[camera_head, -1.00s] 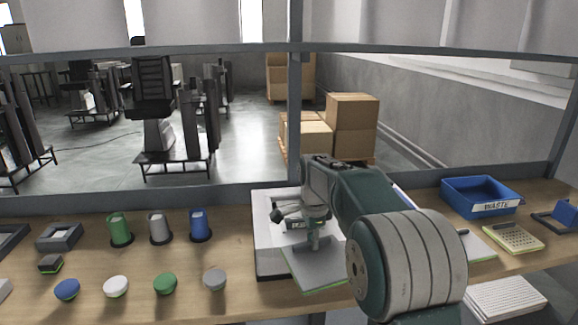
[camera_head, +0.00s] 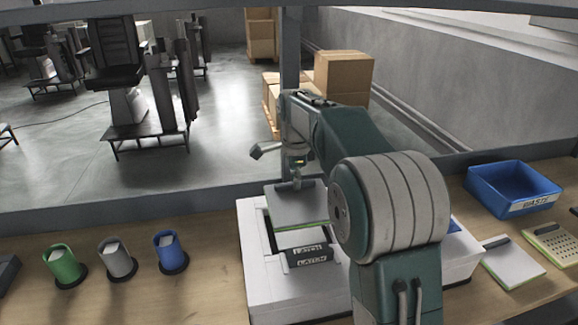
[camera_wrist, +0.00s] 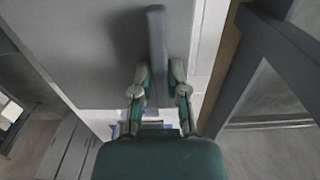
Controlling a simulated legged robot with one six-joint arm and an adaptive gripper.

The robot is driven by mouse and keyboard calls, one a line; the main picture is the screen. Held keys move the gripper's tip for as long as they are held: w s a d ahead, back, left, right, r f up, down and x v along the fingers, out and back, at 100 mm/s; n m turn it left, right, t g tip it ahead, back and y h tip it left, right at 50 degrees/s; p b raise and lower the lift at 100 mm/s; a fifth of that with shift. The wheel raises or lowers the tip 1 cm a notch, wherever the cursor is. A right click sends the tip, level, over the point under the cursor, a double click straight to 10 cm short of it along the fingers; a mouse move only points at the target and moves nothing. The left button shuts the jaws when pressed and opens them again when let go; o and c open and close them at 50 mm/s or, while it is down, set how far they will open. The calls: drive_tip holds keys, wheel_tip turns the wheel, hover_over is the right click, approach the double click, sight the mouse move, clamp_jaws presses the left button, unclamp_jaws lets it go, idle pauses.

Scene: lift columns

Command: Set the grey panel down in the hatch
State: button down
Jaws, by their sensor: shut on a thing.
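The grey panel (camera_head: 297,207), with a green lower edge, is held over the white box (camera_head: 262,290) in the head view. My gripper (camera_head: 297,183) is shut on the panel's dark grey handle. In the wrist view, my gripper's fingers (camera_wrist: 159,92) pinch the handle bar (camera_wrist: 157,45), and the panel (camera_wrist: 75,50) fills the upper left. The hatch (camera_head: 262,232) is the dark-edged opening in the box top, partly covered by the panel. A dark block marked LATCH (camera_head: 308,256) lies at its near side. I cannot tell whether the panel touches the hatch rim.
Green (camera_head: 64,266), grey (camera_head: 117,260) and blue (camera_head: 170,253) cups stand left of the box. A blue WASTE bin (camera_head: 513,190), a pale panel with a handle (camera_head: 513,265) and a beige perforated panel (camera_head: 553,246) are on the right. A post (camera_head: 290,60) rises behind.

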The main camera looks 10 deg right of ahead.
sight(293, 199)
drive_tip(key=shift+w+a, duration=0.1)
drive_tip(key=shift+w, duration=0.25)
drive_tip(key=shift+s+a+f, duration=0.1)
drive_tip(key=shift+a+f, duration=0.1)
drive_tip(key=shift+f, duration=0.75)
wheel_tip(293, 199, down, 2)
drive_tip(key=shift+d+f, duration=0.1)
drive_tip(key=shift+d, duration=0.05)
drive_tip(key=shift+f, duration=0.9)
drive_tip(key=shift+f, duration=0.55)
idle(1.1)
drive_tip(key=c, duration=0.6)
unclamp_jaws()
